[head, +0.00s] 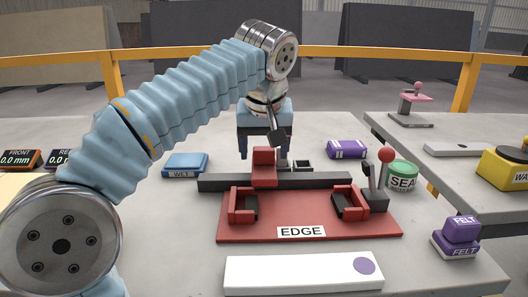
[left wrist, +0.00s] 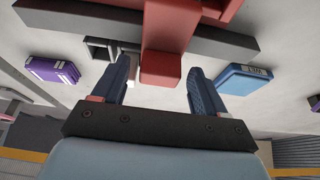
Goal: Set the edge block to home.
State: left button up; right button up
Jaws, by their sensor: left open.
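A red block (head: 264,168) straddles a dark grey rail (head: 220,183) behind the red base plate labelled EDGE (head: 302,231). In the left wrist view, the block's near end (left wrist: 160,70) lies in the gap between the fingertips. My left gripper (head: 263,157) reaches down behind the block with its two blue fingers apart, one on each side. In the left wrist view, gaps show between the block and both fingers (left wrist: 161,72). No home mark can be made out. My right gripper is not in view.
Two red-and-black brackets (head: 244,204) (head: 350,201) and a red-knobbed lever (head: 386,157) stand at the base plate. Around it are a blue WET block (head: 185,164), purple block (head: 347,149), green SEAL tin (head: 403,175), FELT blocks (head: 457,243) and white slab (head: 300,273).

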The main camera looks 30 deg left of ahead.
pick_arm(q)
jog(key=shift+w+f, duration=0.15)
jog(key=shift+f, duration=0.2)
grip_shut()
jog(key=s+a, duration=0.1)
jog(key=a, duration=0.1)
jog(key=s+a+b, duration=0.1)
jog(key=s+a, duration=0.1)
jog(key=a, duration=0.1)
jog(key=s+a+b, duration=0.1)
jog(key=a, duration=0.1)
jog(key=shift+s+a, duration=0.45)
jog(key=shift+a, duration=0.15)
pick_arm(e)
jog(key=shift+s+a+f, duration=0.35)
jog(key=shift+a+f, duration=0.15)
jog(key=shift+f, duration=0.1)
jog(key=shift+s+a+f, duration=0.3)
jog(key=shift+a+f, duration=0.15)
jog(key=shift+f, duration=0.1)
pick_arm(q)
grip_release()
